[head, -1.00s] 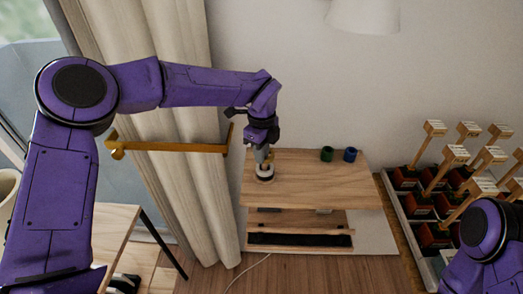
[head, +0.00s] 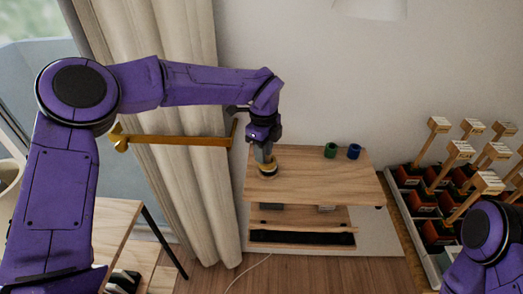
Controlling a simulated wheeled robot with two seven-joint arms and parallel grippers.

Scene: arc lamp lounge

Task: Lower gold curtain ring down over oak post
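My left gripper (head: 266,160) points down over the left part of a wooden shelf top. My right gripper is out of view; only part of my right arm shows at the lower right.
A green ring (head: 331,150) and a blue ring (head: 354,151) stand at the back of the shelf top (head: 330,181). A gold curtain rod (head: 175,141) and a beige curtain (head: 185,200) are at left. A tray (head: 412,230) of wooden-handled items stands at right.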

